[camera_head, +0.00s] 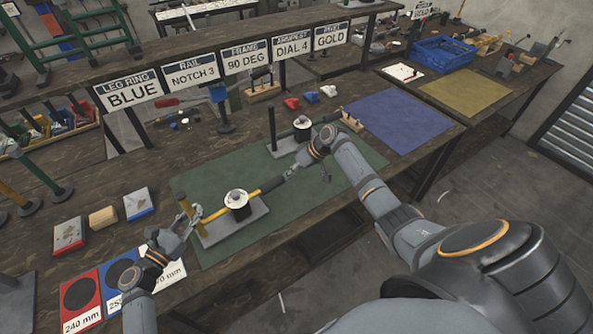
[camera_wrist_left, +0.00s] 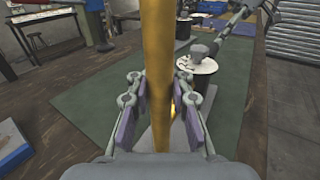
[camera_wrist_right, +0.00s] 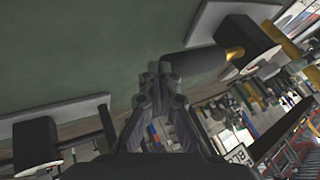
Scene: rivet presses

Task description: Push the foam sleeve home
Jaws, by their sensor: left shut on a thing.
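A yellow tube (camera_head: 214,214) lies across a clamp with a black body and white top (camera_head: 237,203) on a grey base plate (camera_head: 240,226). The dark foam sleeve (camera_head: 271,184) is around the tube's right end. It also shows in the right wrist view (camera_wrist_right: 195,62), with gold tube emerging from its far end. My left gripper (camera_head: 187,216) is shut on yellow tubing (camera_wrist_left: 158,60) at the tube's left end. My right gripper (camera_head: 290,173) has its fingers together at the sleeve's outer end; whether they touch it I cannot tell.
A second clamp (camera_head: 303,125) stands behind, on the green mat (camera_head: 185,183). Label signs (camera_head: 133,92) hang along the back. A blue mat (camera_head: 405,118) lies to the right.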

